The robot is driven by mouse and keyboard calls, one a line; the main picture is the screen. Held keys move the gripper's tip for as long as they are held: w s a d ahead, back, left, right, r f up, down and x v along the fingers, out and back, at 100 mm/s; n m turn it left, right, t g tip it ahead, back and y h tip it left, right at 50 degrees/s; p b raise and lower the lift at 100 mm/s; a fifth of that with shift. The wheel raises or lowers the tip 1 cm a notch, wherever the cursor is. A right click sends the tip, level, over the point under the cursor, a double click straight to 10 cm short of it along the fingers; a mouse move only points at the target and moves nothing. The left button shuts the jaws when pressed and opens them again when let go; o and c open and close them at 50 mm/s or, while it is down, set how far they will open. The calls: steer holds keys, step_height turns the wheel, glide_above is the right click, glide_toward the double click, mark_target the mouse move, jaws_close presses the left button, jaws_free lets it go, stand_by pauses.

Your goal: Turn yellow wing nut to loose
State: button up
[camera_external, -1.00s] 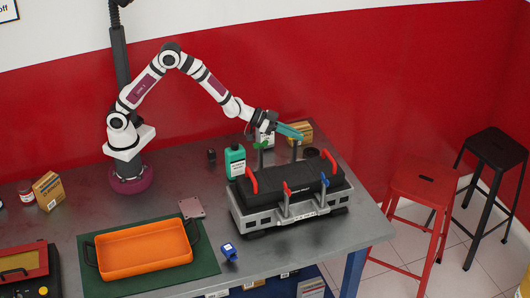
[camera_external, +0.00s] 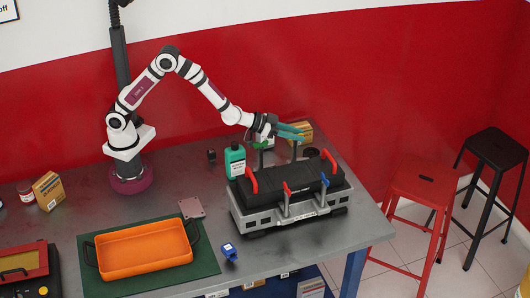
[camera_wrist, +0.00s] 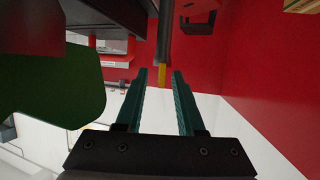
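The engine trainer (camera_external: 240,214) is a grey frame with a black engine cover, standing on the bench. My gripper (camera_external: 301,135) reaches over its back side, with teal fingers near the top of a rear post (camera_external: 295,150). In the wrist view my gripper (camera_wrist: 160,72) is open, its two fingers apart. A narrow yellow piece, likely the yellow wing nut (camera_wrist: 162,76), shows on a dark post in the gap at the fingertips; I cannot tell its depth. A green wing nut (camera_external: 260,146) sits on another post, and looms dark green at left (camera_wrist: 55,85).
Red handles (camera_external: 251,180) and a blue wing nut (camera_external: 325,179) rise from the trainer. An orange tray (camera_external: 145,252) lies on a green mat (camera_external: 207,275) at front left.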

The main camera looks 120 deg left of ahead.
steer(key=shift+v, duration=8.2)
steer(key=x, duration=1.5)
steer(key=shift+s+f, duration=0.1)
steer(key=shift+f, duration=0.2)
jaws_close()
